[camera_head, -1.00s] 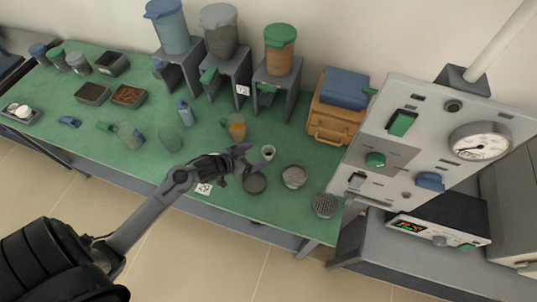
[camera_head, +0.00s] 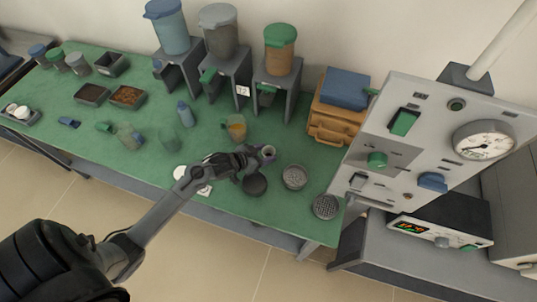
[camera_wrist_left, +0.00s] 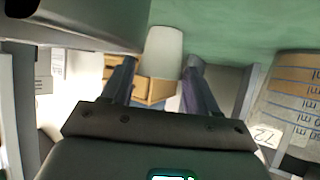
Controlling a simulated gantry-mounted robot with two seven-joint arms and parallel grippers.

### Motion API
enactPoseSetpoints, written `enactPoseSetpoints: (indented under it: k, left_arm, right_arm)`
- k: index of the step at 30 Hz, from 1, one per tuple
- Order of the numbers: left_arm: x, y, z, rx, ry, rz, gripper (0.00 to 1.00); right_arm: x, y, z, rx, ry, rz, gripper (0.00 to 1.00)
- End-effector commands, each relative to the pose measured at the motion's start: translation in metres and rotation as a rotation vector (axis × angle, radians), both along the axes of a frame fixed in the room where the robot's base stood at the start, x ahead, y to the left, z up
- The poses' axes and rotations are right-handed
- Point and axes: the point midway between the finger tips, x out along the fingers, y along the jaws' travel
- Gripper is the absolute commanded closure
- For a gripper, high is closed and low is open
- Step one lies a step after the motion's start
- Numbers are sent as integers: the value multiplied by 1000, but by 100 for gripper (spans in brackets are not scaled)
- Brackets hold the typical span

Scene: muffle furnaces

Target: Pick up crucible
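The crucible is a small pale cup (camera_head: 268,151) standing on the green table, right of centre in the head view. In the left wrist view the crucible (camera_wrist_left: 163,48) shows as a plain whitish cup between the two finger ends. My left gripper (camera_head: 260,155) is at the crucible, with its fingers reaching along its sides. In the wrist view the gripper (camera_wrist_left: 161,68) is open, with a narrow gap visible on the left of the cup. Contact on the right side is hard to tell. My right gripper is in neither view.
A dark round dish (camera_head: 255,185) lies just in front of the gripper, and a grey round container (camera_head: 294,177) stands to the right. A beaker with amber contents (camera_head: 236,128) is close behind. The grey control panel (camera_head: 400,150) bounds the right side.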

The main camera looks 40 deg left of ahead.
Motion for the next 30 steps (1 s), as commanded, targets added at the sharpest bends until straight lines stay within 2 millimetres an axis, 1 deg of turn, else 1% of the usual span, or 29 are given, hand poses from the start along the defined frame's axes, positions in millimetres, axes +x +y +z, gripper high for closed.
enactPoseSetpoints:
  k: [1,6,7,14,19,23,30]
  left_arm:
    - [0,0,0,0,0,0,49]
    - [0,0,0,0,0,0,75]
    - [0,0,0,0,0,0,76]
    - [0,0,0,0,0,0,76]
    - [0,0,6,0,-1,0,76]
    - [0,0,14,1,-1,0,76]
    - [0,0,37,1,-1,0,76]
  right_arm:
    - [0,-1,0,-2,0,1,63]
    - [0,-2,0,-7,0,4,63]
    - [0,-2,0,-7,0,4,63]
    - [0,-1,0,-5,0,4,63]
    - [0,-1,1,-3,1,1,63]
    - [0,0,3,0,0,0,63]
    - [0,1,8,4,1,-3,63]
